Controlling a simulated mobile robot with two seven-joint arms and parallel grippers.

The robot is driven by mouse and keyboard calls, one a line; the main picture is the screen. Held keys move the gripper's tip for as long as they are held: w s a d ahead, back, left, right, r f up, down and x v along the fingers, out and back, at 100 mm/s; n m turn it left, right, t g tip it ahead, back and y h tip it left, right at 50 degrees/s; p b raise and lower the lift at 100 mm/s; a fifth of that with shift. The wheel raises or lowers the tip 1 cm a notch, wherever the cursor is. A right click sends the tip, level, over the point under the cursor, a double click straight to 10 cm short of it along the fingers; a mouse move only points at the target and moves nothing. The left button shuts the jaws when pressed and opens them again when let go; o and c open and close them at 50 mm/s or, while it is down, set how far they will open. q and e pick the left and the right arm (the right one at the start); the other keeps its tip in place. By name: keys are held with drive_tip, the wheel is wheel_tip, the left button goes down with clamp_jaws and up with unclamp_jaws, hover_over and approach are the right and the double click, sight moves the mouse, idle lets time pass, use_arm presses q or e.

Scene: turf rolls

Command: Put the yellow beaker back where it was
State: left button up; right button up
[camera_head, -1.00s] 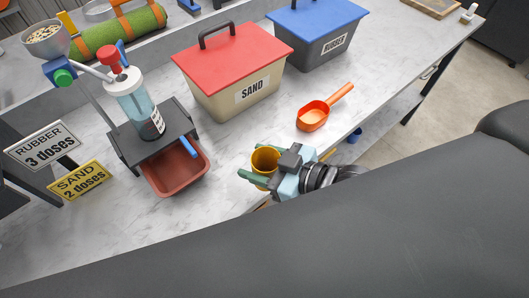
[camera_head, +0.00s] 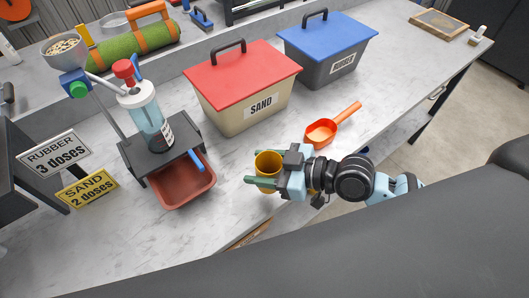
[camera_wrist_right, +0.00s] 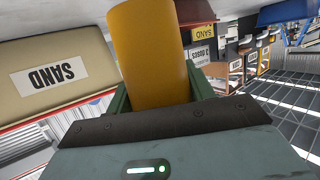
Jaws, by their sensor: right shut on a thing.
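The yellow beaker (camera_head: 267,163) is in my right gripper (camera_head: 266,172), near the front edge of the marble-look table. Its open top faces up in the head view, and no contents can be made out. The green fingers are shut on its sides. In the right wrist view the beaker (camera_wrist_right: 148,55) stands between the fingers and fills the upper middle. I cannot tell whether its bottom touches the table or hangs just above it. My left gripper is not in view.
A red-brown tray (camera_head: 183,193) by the dispenser stand (camera_head: 150,120) is left of the beaker. The orange scoop (camera_head: 322,132) lies to its right. The SAND box (camera_head: 240,105) and RUBBER box (camera_head: 325,60) stand behind. Bare table lies between tray and beaker.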

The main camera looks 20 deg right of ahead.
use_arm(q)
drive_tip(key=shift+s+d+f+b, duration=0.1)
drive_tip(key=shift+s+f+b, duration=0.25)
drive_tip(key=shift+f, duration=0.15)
use_arm(e)
drive_tip(key=shift+w+d+f, duration=0.4)
drive_tip(key=shift+w+f, duration=0.3)
drive_tip(key=shift+w, duration=0.3)
drive_tip(key=shift+w+d+f, duration=0.4)
drive_tip(key=shift+w+f, duration=0.25)
drive_tip(key=shift+w, duration=0.4)
drive_tip(key=shift+w+d+f, duration=0.4)
drive_tip(key=shift+w+f, duration=0.3)
drive_tip(key=shift+w, duration=0.3)
drive_tip(key=shift+f, duration=0.15)
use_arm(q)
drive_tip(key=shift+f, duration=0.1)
use_arm(e)
drive_tip(key=o, duration=1)
